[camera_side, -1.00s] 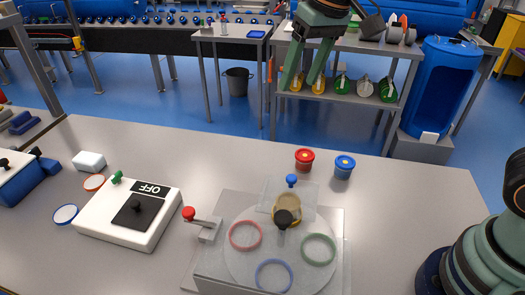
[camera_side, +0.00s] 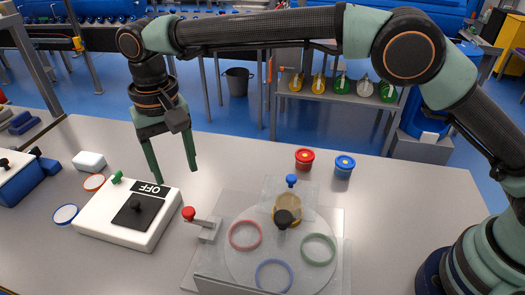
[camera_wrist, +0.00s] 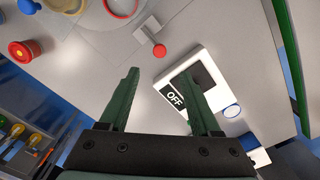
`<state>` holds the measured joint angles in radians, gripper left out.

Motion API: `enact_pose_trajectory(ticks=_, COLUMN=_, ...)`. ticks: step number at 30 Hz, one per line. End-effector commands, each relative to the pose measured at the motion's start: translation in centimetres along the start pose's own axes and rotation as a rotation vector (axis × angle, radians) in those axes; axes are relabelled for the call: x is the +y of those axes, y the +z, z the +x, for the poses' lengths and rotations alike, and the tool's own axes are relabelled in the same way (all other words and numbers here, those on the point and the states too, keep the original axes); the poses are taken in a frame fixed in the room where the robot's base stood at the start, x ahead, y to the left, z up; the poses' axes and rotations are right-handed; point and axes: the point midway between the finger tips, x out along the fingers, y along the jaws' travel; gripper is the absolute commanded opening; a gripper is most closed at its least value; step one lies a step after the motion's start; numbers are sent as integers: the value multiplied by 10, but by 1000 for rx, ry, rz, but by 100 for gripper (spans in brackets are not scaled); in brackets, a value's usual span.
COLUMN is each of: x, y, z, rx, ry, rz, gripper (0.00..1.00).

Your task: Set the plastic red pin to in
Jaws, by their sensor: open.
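The red pin (camera_side: 189,213) has a round red knob and sits at the end of a grey bracket (camera_side: 208,229) on the left side of the clear plate fixture. In the wrist view the red pin (camera_wrist: 159,50) shows ahead of the fingers, with its metal stem running back to the bracket. My gripper (camera_side: 176,176) is open and empty, above the table, behind and above the red pin. In the wrist view my gripper (camera_wrist: 166,90) has its two green fingers spread with nothing between them. How far the pin is pushed in is too small to tell.
A white box marked OFF (camera_side: 160,219) with a green knob stands left of the pin. The clear turntable (camera_side: 238,270) carries coloured rings. Red (camera_side: 304,160) and blue (camera_side: 345,166) pots stand behind it. The table's front middle strip between box and fixture is narrow.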

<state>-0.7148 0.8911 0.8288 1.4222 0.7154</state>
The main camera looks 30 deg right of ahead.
Motion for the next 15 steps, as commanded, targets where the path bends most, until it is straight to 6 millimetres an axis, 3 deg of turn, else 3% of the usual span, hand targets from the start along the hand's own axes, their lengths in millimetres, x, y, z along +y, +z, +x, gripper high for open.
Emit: enact_pose_trajectory(ticks=15, x=2, y=1, z=90, rx=-3, ry=3, rz=0, gripper=64)
